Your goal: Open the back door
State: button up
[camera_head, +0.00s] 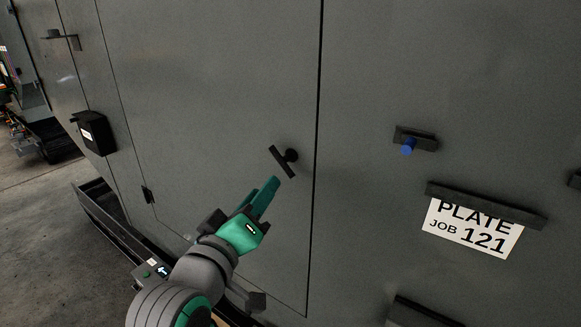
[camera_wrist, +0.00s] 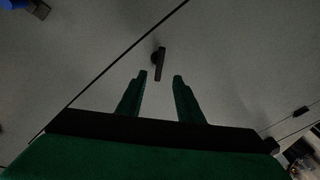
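A large grey door (camera_head: 210,70) fills the middle of the head view, with a dark vertical seam along its right edge. A black T-shaped handle (camera_head: 283,160) sticks out near that seam. The handle also shows in the wrist view (camera_wrist: 160,64), just beyond and between the fingertips. My gripper (camera_head: 268,190) is below and slightly left of the handle in the head view. In the wrist view its two green fingers (camera_wrist: 160,77) are apart with nothing between them. I see no contact with the handle. The door looks flush with the panel beside it.
Right of the seam are a blue knob (camera_head: 408,147) on a black bracket and a plate reading "JOB 121" (camera_head: 472,228) under a black bar. A black box (camera_head: 93,132) and a hinge (camera_head: 148,194) are at left. Open concrete floor (camera_head: 40,215) lies at far left.

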aim_at(282, 164)
jog(key=x, duration=1)
jog(key=shift+w+d+r, duration=0.1)
jog(key=shift+w+d, duration=0.1)
jog(key=shift+w, duration=0.15)
